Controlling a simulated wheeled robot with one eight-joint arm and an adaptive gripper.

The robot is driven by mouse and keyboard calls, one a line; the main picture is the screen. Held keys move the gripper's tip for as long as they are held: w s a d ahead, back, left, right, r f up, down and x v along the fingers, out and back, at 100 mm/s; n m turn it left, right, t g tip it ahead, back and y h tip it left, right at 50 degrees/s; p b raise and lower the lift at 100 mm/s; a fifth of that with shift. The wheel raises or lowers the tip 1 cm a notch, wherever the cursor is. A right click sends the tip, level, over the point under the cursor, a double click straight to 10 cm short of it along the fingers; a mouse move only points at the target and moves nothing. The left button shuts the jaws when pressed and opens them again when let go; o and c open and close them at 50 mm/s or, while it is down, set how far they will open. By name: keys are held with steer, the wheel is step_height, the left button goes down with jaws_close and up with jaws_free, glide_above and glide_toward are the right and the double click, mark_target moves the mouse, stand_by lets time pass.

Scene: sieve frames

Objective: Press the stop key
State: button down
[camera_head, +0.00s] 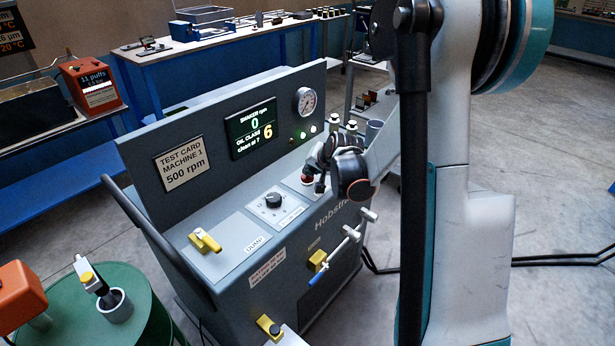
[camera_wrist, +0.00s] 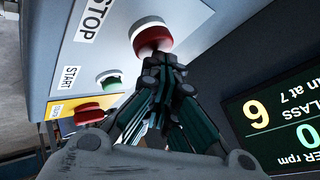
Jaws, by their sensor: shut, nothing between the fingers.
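The stop key is a red round button (camera_wrist: 152,40) on a pale ring, beside a STOP label (camera_wrist: 97,16) in the wrist view. My gripper (camera_wrist: 165,66) is shut and empty, its fingertips right at the near edge of this red cap. I cannot tell whether they touch it. In the head view my gripper (camera_head: 320,186) is low over the right part of the machine's sloping panel. A red button (camera_head: 307,180) shows just left of the fingertips there; the gripper hides much of that area.
The screen (camera_head: 252,128) reads 0 rpm and oil class 6. A black dial (camera_head: 273,200) and yellow handle (camera_head: 205,241) lie left.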

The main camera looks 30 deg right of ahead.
stand_by(0.6)
steer(key=shift+r+p, duration=0.55)
steer(key=shift+r, duration=0.2)
steer(key=shift+r+p, duration=1.7)
steer(key=shift+r, duration=0.8)
steer(key=shift+a+r, duration=0.1)
